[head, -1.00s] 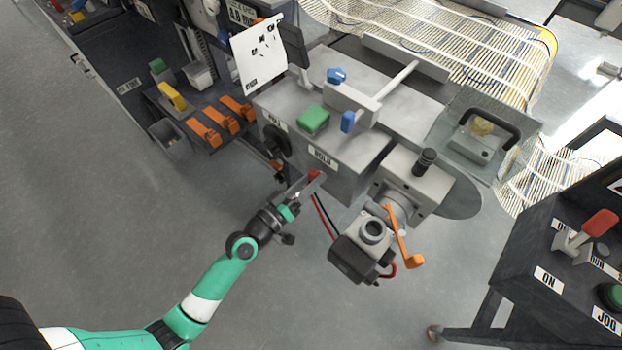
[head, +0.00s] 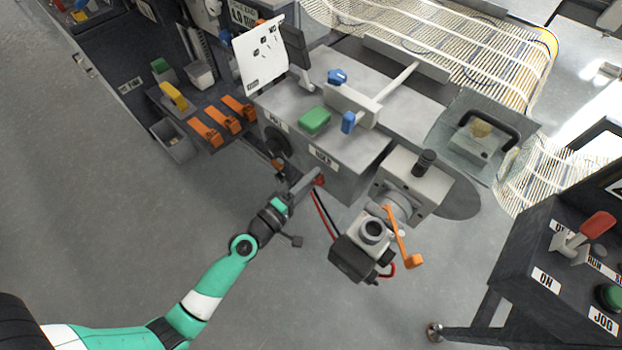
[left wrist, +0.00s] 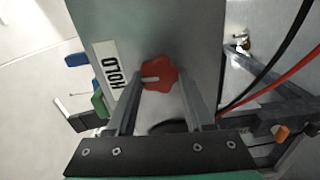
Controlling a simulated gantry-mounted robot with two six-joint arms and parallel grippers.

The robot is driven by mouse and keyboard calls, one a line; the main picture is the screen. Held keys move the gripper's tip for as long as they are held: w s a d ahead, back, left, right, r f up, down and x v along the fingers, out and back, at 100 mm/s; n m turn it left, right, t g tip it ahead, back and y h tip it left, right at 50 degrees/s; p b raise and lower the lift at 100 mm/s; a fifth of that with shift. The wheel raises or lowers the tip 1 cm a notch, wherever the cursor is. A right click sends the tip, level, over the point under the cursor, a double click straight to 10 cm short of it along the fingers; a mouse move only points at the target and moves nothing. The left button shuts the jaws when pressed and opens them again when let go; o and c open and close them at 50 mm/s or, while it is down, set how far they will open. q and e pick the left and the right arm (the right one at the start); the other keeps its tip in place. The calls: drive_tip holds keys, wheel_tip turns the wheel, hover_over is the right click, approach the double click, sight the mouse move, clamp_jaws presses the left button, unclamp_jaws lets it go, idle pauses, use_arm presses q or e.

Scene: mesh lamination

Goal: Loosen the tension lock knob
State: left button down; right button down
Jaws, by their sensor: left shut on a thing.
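The tension lock knob (left wrist: 160,76) is a red lobed knob with a pale line mark, on the grey machine face beside the HOLD label (left wrist: 109,66) in the left wrist view. In the head view only a bit of the red knob (head: 320,181) shows at the fingertips. My left gripper (left wrist: 158,88) is shut on the knob, one finger on each side of it. In the head view my left gripper (head: 313,180) reaches up to the front face of the machine. My right gripper is not seen.
A black handwheel (head: 277,141) is left of the knob on the machine (head: 355,150). Red and black cables (head: 322,215) hang just right of my gripper, near a motor unit (head: 357,252) and an orange lever (head: 403,238). Open floor lies below and left.

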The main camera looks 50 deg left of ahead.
use_arm(q)
drive_tip(key=shift+n, duration=0.4)
drive_tip(key=shift+c, duration=1.4)
unclamp_jaws()
drive_tip(key=s+d+b, duration=0.1)
drive_tip(key=s+b, duration=0.1)
drive_tip(key=s, duration=0.9)
drive_tip(key=shift+s+b, duration=0.3)
drive_tip(key=shift+d, duration=0.1)
